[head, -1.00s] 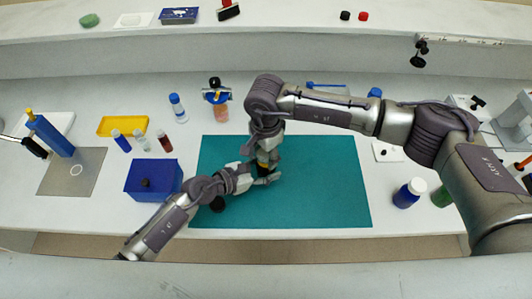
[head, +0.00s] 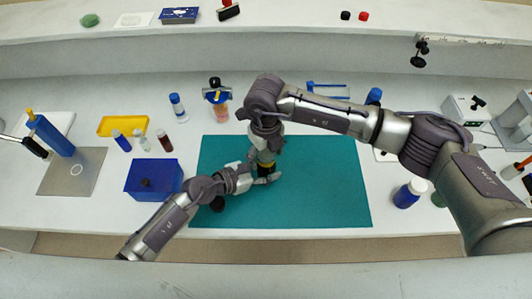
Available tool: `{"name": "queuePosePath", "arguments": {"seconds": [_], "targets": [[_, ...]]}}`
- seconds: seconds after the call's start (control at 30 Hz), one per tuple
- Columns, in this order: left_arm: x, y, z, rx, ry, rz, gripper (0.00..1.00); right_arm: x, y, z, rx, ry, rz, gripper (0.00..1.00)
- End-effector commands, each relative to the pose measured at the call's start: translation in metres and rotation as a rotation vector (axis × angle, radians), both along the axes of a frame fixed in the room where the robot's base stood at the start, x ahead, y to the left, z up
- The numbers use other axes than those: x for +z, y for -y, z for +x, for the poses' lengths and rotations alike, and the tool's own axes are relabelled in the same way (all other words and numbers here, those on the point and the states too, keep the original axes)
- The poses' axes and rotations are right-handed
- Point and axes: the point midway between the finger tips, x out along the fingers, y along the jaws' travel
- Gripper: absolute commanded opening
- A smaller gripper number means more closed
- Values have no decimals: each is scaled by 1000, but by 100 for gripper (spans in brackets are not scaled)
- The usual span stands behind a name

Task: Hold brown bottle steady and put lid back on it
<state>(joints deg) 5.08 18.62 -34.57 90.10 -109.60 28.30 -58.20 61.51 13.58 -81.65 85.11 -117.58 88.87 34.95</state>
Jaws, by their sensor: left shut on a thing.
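The brown bottle (head: 263,171) stands on the teal mat (head: 320,190) and shows only as a small dark patch between my grippers. My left gripper (head: 265,179) comes in low from the left and is shut around the bottle. My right gripper (head: 266,158) points down from above, right over the bottle. A thin yellow band (head: 265,164), perhaps the lid, shows between the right gripper and the bottle. The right fingers hide most of this spot, so I cannot tell whether they are open or shut, or whether the lid touches the bottle's neck.
A blue box (head: 153,180) stands left of the mat. A yellow tray (head: 121,126) and several small vials are behind it. A blue bottle with a white cap (head: 408,194) stands right of the mat. The mat's right half is clear under my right arm.

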Motion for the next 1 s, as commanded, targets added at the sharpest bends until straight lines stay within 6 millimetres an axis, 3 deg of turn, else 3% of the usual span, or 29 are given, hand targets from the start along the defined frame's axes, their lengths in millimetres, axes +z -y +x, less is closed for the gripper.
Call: {"name": "queuePosePath", "arguments": {"seconds": [0.33, 0.7, 1.0], "targets": [[0, 0, 0, -1, -1, -1, 0, 3, 0, 0, 2, 1, 1, 74], [0, 0, 0, 0, -1, -1, 0, 44, 0, 0, 1, 1, 1, 74], [0, 0, 0, 0, -1, -1, 0, 45, 0, 0, 7, -1, -1, 77]]}}
